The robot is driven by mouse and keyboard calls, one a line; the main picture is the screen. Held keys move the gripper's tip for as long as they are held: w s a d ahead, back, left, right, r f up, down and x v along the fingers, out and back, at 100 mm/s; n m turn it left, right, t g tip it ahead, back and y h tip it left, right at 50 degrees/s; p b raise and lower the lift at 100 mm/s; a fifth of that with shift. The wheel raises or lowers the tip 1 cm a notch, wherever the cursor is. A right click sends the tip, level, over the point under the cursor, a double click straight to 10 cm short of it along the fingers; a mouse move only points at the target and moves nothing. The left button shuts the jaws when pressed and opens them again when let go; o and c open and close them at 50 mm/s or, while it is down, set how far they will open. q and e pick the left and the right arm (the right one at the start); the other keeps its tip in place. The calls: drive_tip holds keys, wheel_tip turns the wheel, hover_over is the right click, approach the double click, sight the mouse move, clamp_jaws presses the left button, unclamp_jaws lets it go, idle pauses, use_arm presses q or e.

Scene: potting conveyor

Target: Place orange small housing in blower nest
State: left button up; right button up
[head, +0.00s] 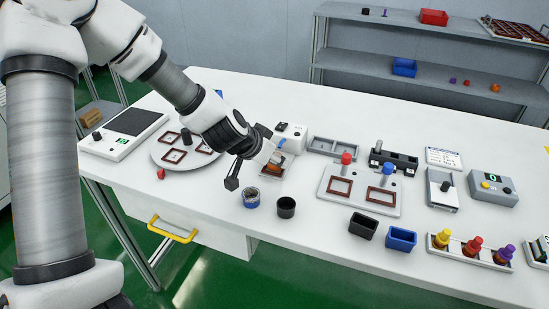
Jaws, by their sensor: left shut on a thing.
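My left gripper (266,158) reaches in from the left and points down over the table, just in front of a small white unit (292,138). It is shut on a small orange-brown piece (272,171), which I take for the orange small housing. The fingers hide much of it. The white unit seems to be the blower, and its nest is mostly hidden behind the gripper. I cannot tell whether the piece touches the nest. My right gripper is not in view.
A round plate (163,152) with dark red frames lies left. Two small cups, one blue (251,203) and one black (286,213), stand in front. A white fixture (360,207) with two frames, a black bin (362,226) and a blue bin (400,243) stand right.

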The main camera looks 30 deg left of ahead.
use_arm(q)
drive_tip(key=shift+s+d+f, duration=0.15)
drive_tip(key=shift+s+f, duration=0.1)
drive_tip(key=shift+f, duration=0.25)
drive_tip(key=shift+s+d+f+b, duration=0.15)
drive_tip(key=shift+s+f+b, duration=0.05)
drive_tip(key=shift+f+b, duration=0.15)
drive_tip(key=o, duration=0.8)
drive_tip(key=shift+c, duration=0.2)
drive_tip(key=shift+o, duration=1.1)
drive_tip(key=shift+w, duration=0.1)
drive_tip(key=shift+w+f, duration=0.25)
drive_tip(key=shift+w+r+v, duration=0.15)
drive_tip(key=shift+v, duration=1.15)
drive_tip(key=shift+w+r+v, duration=0.1)
drive_tip(key=shift+w+v, duration=0.05)
drive_tip(key=shift+v, duration=1.15)
drive_tip(key=shift+w+r+v, duration=0.15)
drive_tip(key=shift+v, duration=1.15)
